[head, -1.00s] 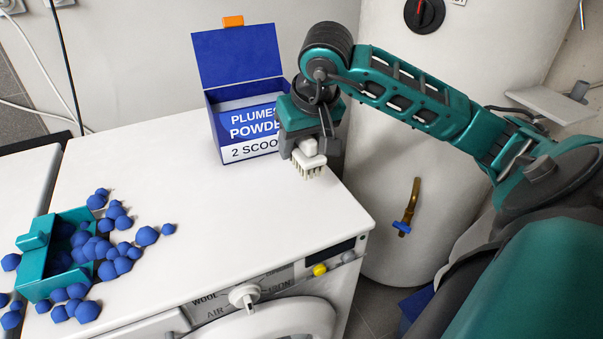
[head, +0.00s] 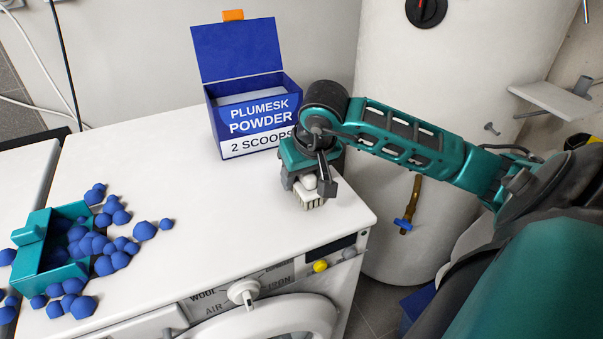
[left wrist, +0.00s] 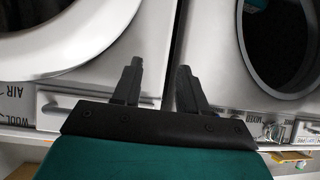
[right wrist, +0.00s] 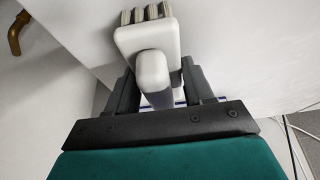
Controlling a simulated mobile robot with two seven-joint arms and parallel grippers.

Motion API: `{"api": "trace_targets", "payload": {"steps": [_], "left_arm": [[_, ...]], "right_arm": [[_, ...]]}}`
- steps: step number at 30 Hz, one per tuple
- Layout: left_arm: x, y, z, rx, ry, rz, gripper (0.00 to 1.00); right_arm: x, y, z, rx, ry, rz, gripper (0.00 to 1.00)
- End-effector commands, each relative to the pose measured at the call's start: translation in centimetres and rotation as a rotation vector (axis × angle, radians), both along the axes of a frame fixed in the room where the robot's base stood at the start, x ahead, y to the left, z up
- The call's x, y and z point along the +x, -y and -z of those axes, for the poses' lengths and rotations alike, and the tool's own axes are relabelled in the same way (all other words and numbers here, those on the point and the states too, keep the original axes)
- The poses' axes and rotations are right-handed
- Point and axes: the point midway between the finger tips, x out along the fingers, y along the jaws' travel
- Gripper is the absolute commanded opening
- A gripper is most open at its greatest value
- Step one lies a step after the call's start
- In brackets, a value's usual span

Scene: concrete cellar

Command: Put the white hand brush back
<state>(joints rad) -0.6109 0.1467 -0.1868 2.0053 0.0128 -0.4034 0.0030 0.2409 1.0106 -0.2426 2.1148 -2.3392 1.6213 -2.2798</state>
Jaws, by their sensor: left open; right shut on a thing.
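The white hand brush (head: 312,200) is in my right gripper (head: 309,184), near the right front corner of the machine's white top, bristles down. I cannot tell whether the bristles touch the top. In the right wrist view the brush (right wrist: 149,45) shows its white back and handle between the fingers of my right gripper (right wrist: 158,80). My left gripper (left wrist: 155,75) is open and empty in the left wrist view, in front of the machine fronts; it is not in the head view.
A blue powder box (head: 255,125) with raised lid stands behind the right gripper. A teal scoop (head: 40,255) lies at left among several blue lumps (head: 110,245). The middle of the white top (head: 200,220) is clear. A white tank (head: 400,130) stands behind right.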

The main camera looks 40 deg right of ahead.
Motion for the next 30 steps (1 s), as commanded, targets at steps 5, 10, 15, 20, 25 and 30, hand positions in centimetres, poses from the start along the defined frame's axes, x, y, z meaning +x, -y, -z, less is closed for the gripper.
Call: {"api": "trace_targets", "payload": {"steps": [5,10,15,20,25,30], "left_arm": [[-0.1,0.1,0.3,-0.001,-0.007,0.002,0.43],[-0.1,0.1,0.3,-0.002,-0.007,0.003,0.43],[0.0,0.1,0.2,-0.001,-0.004,0.003,0.43],[0.0,0.1,-0.5,-0.001,0.001,0.002,0.43],[0.1,0.0,-0.5,0.002,0.007,0.001,0.43],[-0.1,-0.3,-0.3,0.009,-0.003,-0.002,0.43]], "right_arm": [[0.0,0.0,0.2,0.0,0.0,0.0,0.63],[0.0,0.0,0.2,0.0,0.0,0.0,0.77],[0.0,0.0,0.2,0.0,0.0,0.0,0.77],[0.0,0.0,-0.4,0.002,-0.001,0.001,0.77],[-1.0,-0.3,-3.3,-0.005,0.005,-0.002,0.77],[-2.4,-0.7,-6.9,-0.005,0.006,-0.001,0.77]]}}
